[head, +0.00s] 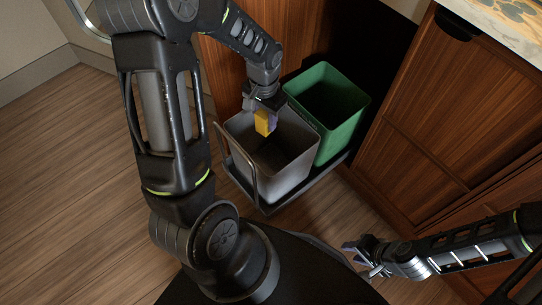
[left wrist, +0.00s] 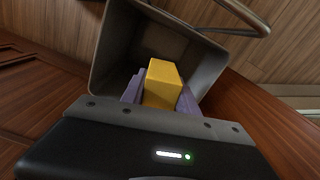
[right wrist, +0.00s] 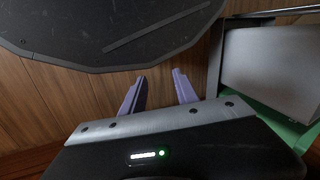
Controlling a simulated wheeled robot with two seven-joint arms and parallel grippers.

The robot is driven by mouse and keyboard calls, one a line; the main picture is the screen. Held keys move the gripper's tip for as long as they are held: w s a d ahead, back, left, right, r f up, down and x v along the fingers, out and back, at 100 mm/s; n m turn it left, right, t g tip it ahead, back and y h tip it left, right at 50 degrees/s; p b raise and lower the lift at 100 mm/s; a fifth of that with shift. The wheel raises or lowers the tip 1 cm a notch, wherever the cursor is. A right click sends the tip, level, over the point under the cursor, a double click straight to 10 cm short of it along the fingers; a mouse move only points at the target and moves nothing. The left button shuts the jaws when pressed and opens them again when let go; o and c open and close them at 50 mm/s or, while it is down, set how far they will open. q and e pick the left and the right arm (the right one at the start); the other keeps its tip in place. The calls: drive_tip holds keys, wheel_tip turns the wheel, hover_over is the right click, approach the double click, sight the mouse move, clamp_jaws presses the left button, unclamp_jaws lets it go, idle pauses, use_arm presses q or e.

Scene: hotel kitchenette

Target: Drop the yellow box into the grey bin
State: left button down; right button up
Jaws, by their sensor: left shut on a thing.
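The yellow box (head: 264,122) is held over the opening of the grey bin (head: 292,184). My left gripper (head: 266,110) is shut on it. In the left wrist view the box (left wrist: 162,84) sits between two purple fingers, with the inside of the grey bin (left wrist: 118,45) behind it. The bin's visible floor looks empty. My right gripper (head: 368,257) is low at the right, away from the bins. In the right wrist view its two purple fingers (right wrist: 158,92) are apart with nothing between them.
A green bin (head: 350,130) stands right beside the grey bin, both on a dark pull-out frame (head: 252,190) with a raised handle. Wooden cabinet fronts (head: 450,110) are at the right, under a counter (head: 510,25). The wooden floor (head: 70,190) at the left is clear.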

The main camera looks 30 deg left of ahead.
use_arm(q)
drive_tip(key=shift+f+b, duration=2.45)
drive_tip(key=shift+f, duration=0.55)
drive_tip(key=c, duration=0.9)
unclamp_jaws()
drive_tip(key=shift+o, duration=0.2)
drive_tip(key=shift+r, duration=0.1)
wheel_tip(320, 180, up, 8)
drive_tip(key=p, duration=0.2)
drive_tip(key=shift+p, duration=0.35)
drive_tip(key=shift+f, duration=0.2)
